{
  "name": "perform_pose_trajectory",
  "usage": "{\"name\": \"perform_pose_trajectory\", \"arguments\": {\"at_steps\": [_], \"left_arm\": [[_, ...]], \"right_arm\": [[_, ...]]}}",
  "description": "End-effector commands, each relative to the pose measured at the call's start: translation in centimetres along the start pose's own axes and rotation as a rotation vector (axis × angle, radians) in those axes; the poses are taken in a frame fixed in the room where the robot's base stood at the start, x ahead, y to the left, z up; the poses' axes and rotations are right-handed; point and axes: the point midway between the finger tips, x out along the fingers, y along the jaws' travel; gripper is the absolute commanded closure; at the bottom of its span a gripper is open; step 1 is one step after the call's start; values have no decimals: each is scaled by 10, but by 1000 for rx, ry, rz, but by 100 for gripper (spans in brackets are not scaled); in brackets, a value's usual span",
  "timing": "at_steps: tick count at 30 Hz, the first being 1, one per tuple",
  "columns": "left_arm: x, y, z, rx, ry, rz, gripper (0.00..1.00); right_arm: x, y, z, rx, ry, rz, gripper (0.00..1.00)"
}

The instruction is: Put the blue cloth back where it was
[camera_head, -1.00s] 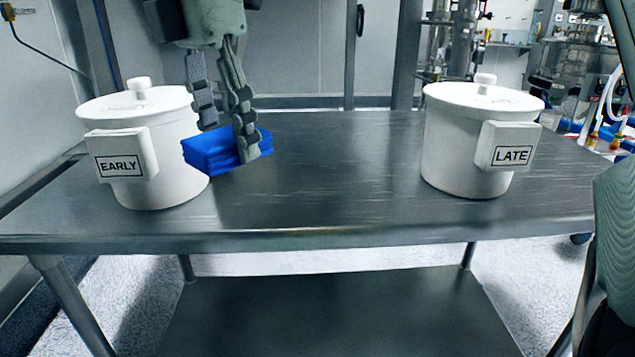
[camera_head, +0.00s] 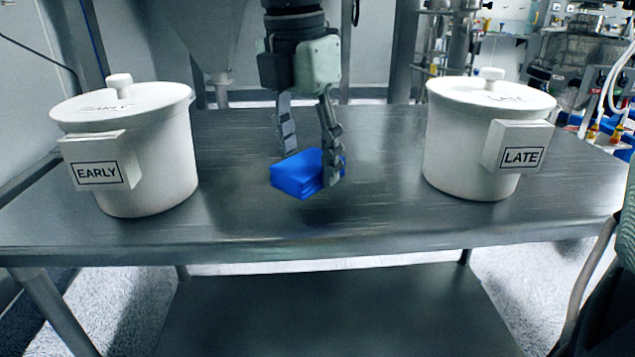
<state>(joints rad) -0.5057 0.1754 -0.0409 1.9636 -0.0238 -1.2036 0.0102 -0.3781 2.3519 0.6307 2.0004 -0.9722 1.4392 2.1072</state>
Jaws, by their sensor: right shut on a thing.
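The folded blue cloth (camera_head: 297,174) is between the fingers of my right gripper (camera_head: 308,165), at the middle of the metal table. My right gripper points down from above and is shut on the cloth. Whether the cloth touches the tabletop I cannot tell. The cloth is between two white lidded pots, apart from both. The left pot (camera_head: 160,160) bears the label EARLY (camera_head: 97,173). The right pot (camera_head: 455,150) bears the label LATE (camera_head: 521,157). My left gripper does not show.
The metal table (camera_head: 300,236) has free room in front of the cloth and on both sides, between the pots. A lower shelf (camera_head: 330,310) lies under it. Lab equipment with hoses (camera_head: 580,80) stands behind at the right.

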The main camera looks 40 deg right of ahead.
Motion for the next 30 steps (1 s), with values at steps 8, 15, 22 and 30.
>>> {"name": "perform_pose_trajectory", "arguments": {"at_steps": [8,15,22,30], "left_arm": [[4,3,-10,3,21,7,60],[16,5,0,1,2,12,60],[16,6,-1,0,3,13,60],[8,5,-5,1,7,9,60]], "right_arm": [[24,-7,8,-3,1,-4,76],[48,-6,5,1,-1,0,76],[48,-6,5,1,-2,2,76],[51,-6,4,1,-2,1,76]]}}
